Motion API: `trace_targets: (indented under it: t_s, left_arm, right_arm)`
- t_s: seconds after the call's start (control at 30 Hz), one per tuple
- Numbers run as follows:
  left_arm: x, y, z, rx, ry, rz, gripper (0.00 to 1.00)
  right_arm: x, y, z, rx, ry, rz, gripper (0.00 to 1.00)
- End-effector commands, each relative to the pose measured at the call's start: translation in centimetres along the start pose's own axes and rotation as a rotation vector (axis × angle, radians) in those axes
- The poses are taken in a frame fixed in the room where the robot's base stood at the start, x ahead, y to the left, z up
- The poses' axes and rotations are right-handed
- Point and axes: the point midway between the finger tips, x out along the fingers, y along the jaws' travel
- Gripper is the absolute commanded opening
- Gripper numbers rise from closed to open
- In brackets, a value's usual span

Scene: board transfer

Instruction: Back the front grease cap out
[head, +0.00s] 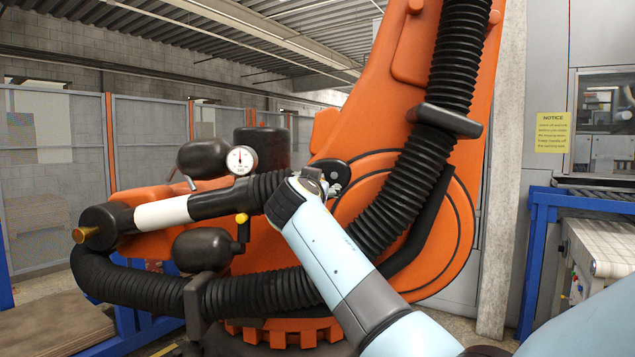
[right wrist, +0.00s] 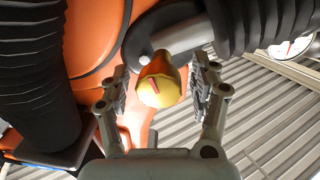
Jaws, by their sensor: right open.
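A yellow cap (right wrist: 160,90) with a red mark on its face sits on the end of a grey pipe stub in the right wrist view. My right gripper (right wrist: 158,72) is open, with one finger on each side of the cap and a visible gap at both sides. In the head view my right gripper (head: 318,180) is at the orange robot's joint, and I cannot make out the yellow cap there. Which grease cap this is, I cannot tell for sure. My left gripper is not in view.
The large orange robot (head: 400,95) fills the middle, with a thick black ribbed hose (head: 400,190) close beside my right arm. A pressure gauge (head: 241,160), a yellow knob (head: 241,218) and a brass-coloured end piece (head: 86,235) are to the left. A conveyor (head: 605,245) stands at right.

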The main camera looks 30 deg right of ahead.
Motion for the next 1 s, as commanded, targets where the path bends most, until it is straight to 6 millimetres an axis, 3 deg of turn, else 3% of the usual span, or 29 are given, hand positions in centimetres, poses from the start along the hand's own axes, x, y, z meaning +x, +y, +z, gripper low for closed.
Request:
trace_targets:
  t_s: [0.3, 0.77, 1.0]
  left_arm:
    - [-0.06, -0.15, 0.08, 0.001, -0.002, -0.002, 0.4]
    - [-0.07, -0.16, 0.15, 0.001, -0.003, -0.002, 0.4]
    - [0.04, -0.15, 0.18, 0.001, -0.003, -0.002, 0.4]
  right_arm:
    - [0.38, -0.01, 0.03, 0.001, 0.0, -0.001, 0.63]
    - [0.35, -0.01, 0.03, 0.0, 0.0, -0.001, 0.04]
    - [0.34, -0.01, 0.07, -0.017, 0.001, -0.001, 0.03]
